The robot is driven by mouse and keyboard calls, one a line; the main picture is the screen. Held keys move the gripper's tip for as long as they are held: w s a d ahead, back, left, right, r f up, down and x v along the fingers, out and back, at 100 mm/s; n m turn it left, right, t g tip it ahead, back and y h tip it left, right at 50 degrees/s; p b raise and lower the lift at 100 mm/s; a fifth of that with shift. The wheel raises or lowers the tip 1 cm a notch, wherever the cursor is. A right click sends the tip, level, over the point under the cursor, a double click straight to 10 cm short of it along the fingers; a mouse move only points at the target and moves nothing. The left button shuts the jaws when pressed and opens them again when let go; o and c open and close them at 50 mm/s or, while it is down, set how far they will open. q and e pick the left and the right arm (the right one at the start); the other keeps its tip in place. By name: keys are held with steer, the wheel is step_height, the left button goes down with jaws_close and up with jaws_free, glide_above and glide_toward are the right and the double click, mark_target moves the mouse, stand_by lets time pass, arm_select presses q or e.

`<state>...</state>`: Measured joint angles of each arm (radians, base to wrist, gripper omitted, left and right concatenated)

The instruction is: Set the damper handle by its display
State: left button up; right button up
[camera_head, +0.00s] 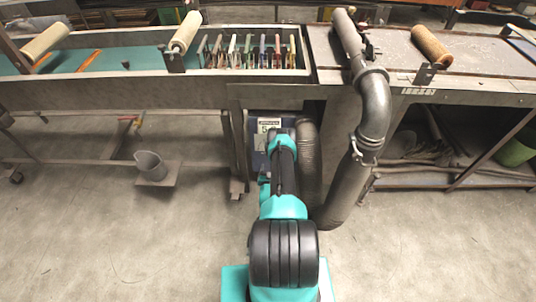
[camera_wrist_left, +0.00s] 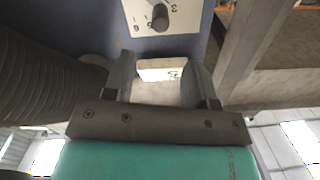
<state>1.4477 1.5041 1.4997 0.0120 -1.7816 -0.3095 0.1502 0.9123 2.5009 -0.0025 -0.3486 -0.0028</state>
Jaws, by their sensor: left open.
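A dark blue box stands under the bench in the head view, with a pale display panel (camera_head: 268,125) that carries a green "5". My left gripper (camera_head: 275,134) reaches this box; my own arm hides much of its front. In the left wrist view the blue face bears a pale plate with numbers around a dark round knob (camera_wrist_left: 160,18), possibly the damper handle. My left gripper (camera_wrist_left: 160,75) is open below the knob and apart from it. My right gripper is not in view.
A ribbed grey hose (camera_head: 307,160) runs close beside the box; it also shows at the left in the wrist view (camera_wrist_left: 35,75). A thick grey pipe (camera_head: 372,110) stands to the right. Bench legs (camera_head: 234,150) flank the box. Open floor lies in front.

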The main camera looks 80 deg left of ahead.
arm_select(q)
steer(key=a, duration=0.7)
steer(key=w+a, duration=0.1)
steer(key=a, duration=0.2)
steer(key=shift+a, duration=0.4)
steer(key=shift+c, duration=0.3)
jaws_close()
